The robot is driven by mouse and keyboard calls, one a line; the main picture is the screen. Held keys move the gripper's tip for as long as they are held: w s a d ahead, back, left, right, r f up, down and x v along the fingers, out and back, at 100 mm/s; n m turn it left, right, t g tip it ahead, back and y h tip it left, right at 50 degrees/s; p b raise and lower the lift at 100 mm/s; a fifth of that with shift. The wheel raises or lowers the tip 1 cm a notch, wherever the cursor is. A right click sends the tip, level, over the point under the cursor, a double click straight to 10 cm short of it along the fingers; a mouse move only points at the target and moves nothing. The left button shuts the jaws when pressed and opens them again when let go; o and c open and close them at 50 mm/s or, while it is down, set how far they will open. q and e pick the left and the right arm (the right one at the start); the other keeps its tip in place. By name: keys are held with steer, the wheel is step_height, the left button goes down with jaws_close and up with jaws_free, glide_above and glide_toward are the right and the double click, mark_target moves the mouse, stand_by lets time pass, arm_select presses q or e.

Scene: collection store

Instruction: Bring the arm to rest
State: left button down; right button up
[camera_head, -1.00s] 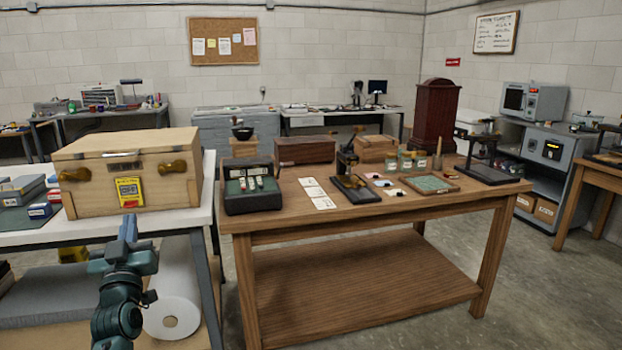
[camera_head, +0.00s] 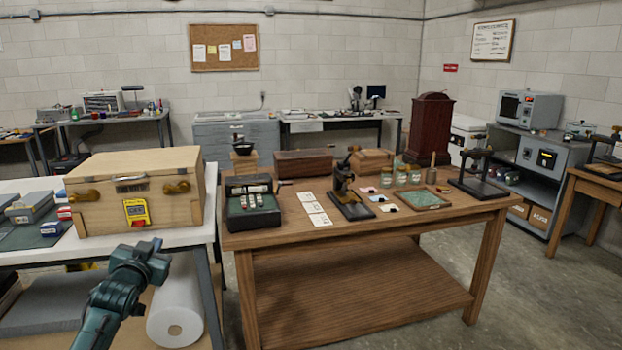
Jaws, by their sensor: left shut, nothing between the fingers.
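My left arm comes in from the lower left, and its teal gripper (camera_head: 150,246) is shut and empty. It is in front of the white table's front edge, below the wooden chest in the picture, and seems clear of both. Its fingers are small and foreshortened here. My right gripper is not in view.
The pale wooden chest (camera_head: 105,206) with a yellow label stands on the white table (camera_head: 190,236). A white roll (camera_head: 178,318) lies on the shelf below. The brown table (camera_head: 375,229) to the right holds a dark case (camera_head: 250,204), cards, jars and stands. Concrete floor shows at right.

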arm_select(q)
steer(key=s+d+f+g+h, duration=0.1)
steer(key=s+d+f, duration=0.4)
steer(key=s+f, duration=0.3)
steer(key=s+d+f+m+g+h, duration=0.1)
steer(key=s+d+f+g+h, duration=0.1)
steer(key=s+d+f, duration=0.6)
steer(key=s+d+f+g+h, duration=0.1)
steer(key=s+d+f, duration=0.2)
steer(key=s+f, duration=0.5)
steer(key=s+d+g, duration=0.1)
steer(key=s+d, duration=0.1)
steer(key=s, duration=0.5)
steer(key=s+d+f+g+h, duration=0.1)
steer(key=s+d, duration=0.2)
steer(key=s, duration=0.5)
steer(key=shift+s+f+n, duration=0.15)
steer(key=shift+n, duration=0.15)
steer(key=c, duration=2.2)
jaws_free()
